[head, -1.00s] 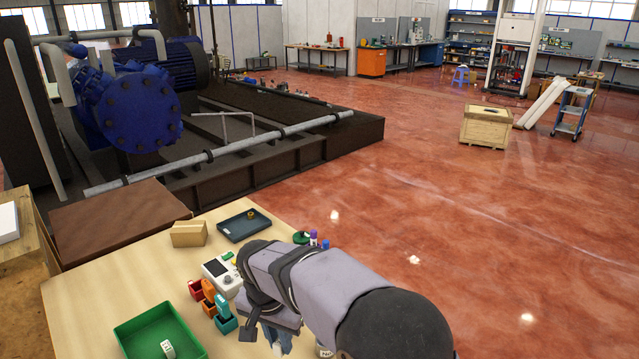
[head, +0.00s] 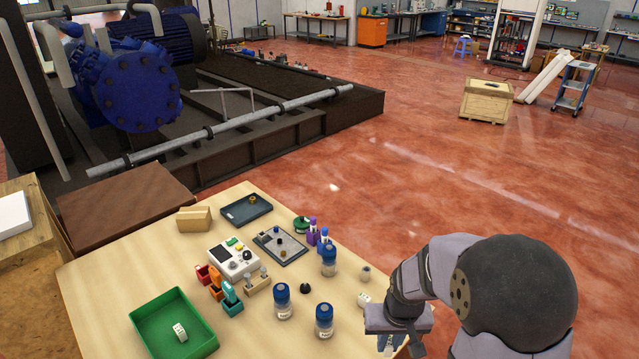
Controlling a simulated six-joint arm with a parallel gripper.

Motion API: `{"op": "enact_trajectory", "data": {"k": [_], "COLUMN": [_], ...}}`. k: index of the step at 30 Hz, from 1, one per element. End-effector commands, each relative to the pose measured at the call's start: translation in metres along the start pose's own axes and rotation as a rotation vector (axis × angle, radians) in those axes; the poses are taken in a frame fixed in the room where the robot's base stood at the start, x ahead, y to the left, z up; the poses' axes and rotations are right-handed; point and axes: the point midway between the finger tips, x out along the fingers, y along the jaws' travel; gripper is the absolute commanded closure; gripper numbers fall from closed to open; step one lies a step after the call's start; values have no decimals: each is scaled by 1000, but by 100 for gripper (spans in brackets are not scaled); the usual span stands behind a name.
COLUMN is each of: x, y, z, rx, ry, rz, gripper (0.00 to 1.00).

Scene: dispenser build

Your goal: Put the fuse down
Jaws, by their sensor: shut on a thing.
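My gripper (head: 389,345) is at the bottom of the head view, low at the right front edge of the wooden table (head: 110,290). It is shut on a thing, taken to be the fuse. The thing between the fingers is hidden by the wrist and the bottom of the picture, so I cannot tell whether it touches the table. A white block with dark marks (head: 363,299) stands on the table just left of my wrist. A small grey round-topped piece (head: 365,273) stands behind it.
Blue-capped jars (head: 324,320) stand left of my gripper. Further left are a white control box (head: 233,261), red, orange and teal bins (head: 231,299), and a green tray (head: 150,317) holding a white block. A dark tray (head: 246,209) and cardboard box (head: 194,219) lie behind.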

Motion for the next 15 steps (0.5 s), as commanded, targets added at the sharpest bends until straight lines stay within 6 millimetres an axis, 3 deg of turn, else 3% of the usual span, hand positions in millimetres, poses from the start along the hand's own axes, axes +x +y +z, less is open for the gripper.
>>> {"op": "enact_trajectory", "data": {"k": [8, 15], "x": [0, -2], "y": [-3, -24], "z": [-6, -41], "rx": [-11, -81], "ry": [3, 3], "rz": [-1, -6], "gripper": [100, 100]}}
